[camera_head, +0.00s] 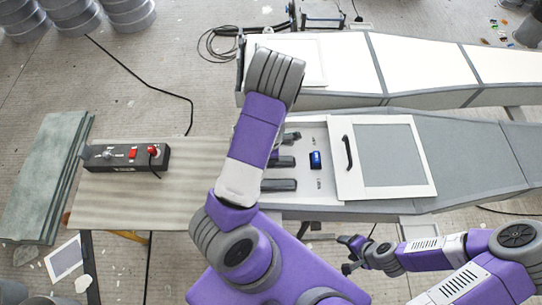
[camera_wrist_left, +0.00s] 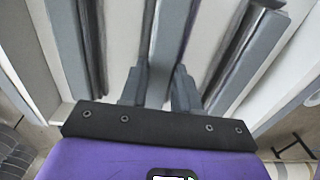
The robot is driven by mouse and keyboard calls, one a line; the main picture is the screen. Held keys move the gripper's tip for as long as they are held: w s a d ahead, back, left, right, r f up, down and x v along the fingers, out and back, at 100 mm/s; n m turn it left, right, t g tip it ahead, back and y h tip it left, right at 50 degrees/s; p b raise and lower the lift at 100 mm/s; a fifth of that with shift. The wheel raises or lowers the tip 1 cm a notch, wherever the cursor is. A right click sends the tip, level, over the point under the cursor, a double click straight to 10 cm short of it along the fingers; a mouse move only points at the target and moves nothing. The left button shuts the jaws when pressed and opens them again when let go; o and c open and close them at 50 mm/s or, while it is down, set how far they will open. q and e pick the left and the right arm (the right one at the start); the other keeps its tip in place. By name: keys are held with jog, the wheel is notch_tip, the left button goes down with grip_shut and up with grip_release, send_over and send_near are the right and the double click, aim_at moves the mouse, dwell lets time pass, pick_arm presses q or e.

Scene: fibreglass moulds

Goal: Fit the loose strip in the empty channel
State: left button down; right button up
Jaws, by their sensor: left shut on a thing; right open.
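My left gripper (camera_wrist_left: 160,88) is shut on a grey strip (camera_wrist_left: 170,40), which runs up and away between its fingers in the left wrist view. Other grey strips lie on either side, one at the left (camera_wrist_left: 68,50) and one at the right (camera_wrist_left: 245,62), with dark gaps beside them. I cannot tell whether the held strip sits in a channel or above it. In the head view my left arm hides most of this spot; dark strips (camera_head: 280,185) show in the white mould recess. My right gripper (camera_head: 352,254) is open and empty, below the mould's front edge.
A white-framed panel with a black handle (camera_head: 424,182) covers the recess's right side. A small blue object (camera_head: 315,159) lies left of it. A control box (camera_head: 126,157) with red buttons sits on the board (camera_head: 150,205) at left. A second mould (camera_head: 425,65) stands behind.

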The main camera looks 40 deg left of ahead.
pick_arm(q)
jog(key=shift+f, duration=0.1)
jog(key=c, duration=0.8)
grip_release()
jog(key=shift+r, duration=0.25)
notch_tip(320, 180, up, 12)
jog(key=p, duration=0.4)
jog(key=shift+f, duration=0.15)
